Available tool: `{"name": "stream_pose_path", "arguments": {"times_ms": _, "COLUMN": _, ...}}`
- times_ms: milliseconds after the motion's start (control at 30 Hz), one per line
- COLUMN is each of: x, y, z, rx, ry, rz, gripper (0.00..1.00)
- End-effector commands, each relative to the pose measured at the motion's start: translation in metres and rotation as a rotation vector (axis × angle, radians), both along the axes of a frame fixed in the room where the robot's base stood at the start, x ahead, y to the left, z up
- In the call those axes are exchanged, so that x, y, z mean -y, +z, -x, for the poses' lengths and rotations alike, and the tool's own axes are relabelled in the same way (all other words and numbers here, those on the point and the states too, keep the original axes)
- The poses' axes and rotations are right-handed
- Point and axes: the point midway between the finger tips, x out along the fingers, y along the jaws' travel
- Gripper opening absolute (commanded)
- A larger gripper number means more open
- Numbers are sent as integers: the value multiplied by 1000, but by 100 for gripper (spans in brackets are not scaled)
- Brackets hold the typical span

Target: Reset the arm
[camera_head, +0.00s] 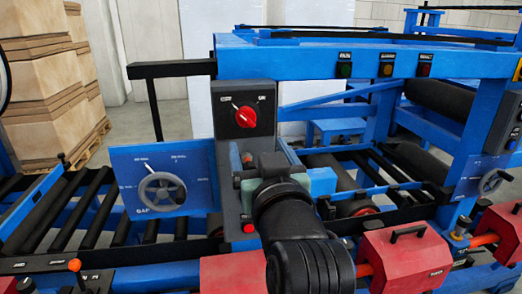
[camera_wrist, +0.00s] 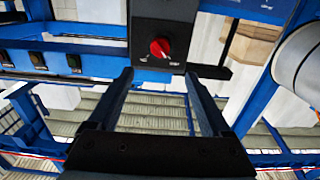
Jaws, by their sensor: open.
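My gripper (camera_wrist: 158,75) is open and empty in the wrist view, with a clear gap between its two dark fingers. Beyond the fingertips is a red rotary knob (camera_wrist: 160,47) on a dark control box (camera_wrist: 182,14), apart from the fingers. In the head view the red knob (camera_head: 246,117) sits on the upper part of the same box (camera_head: 223,97). My dark arm reaches up from the bottom centre towards the area below the knob. My fingers cannot be made out in the head view.
A blue machine frame (camera_head: 330,66) carries several push buttons (camera_head: 386,70) at right. A handwheel (camera_head: 162,193) is on a blue panel at left, above rollers. Red housings (camera_head: 405,257) stand low at right, near my arm. Stacked cartons (camera_head: 45,85) are at back left.

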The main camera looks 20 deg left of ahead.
Motion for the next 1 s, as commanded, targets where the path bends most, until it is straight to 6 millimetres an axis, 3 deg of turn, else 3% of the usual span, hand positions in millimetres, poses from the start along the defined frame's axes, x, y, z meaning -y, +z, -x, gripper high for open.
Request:
{"name": "stream_pose_path", "arguments": {"times_ms": 433, "x": 0, "y": 1, "z": 0, "rx": 2, "ry": -2, "rz": 0, "gripper": 83}}
{"name": "stream_pose_path", "arguments": {"times_ms": 533, "x": 9, "y": 14, "z": 1, "rx": 38, "ry": -29, "rz": -14, "gripper": 83}}
{"name": "stream_pose_path", "arguments": {"times_ms": 633, "x": 33, "y": 50, "z": 8, "rx": 140, "ry": -108, "rz": -49, "gripper": 83}}
{"name": "stream_pose_path", "arguments": {"times_ms": 733, "x": 71, "y": 101, "z": 26, "rx": 293, "ry": -224, "rz": -104, "gripper": 83}}
{"name": "stream_pose_path", "arguments": {"times_ms": 900, "x": 133, "y": 177, "z": 79, "rx": 558, "ry": -409, "rz": -191, "gripper": 83}}
{"name": "stream_pose_path", "arguments": {"times_ms": 1000, "x": 158, "y": 205, "z": 110, "rx": 677, "ry": -483, "rz": -226, "gripper": 83}}
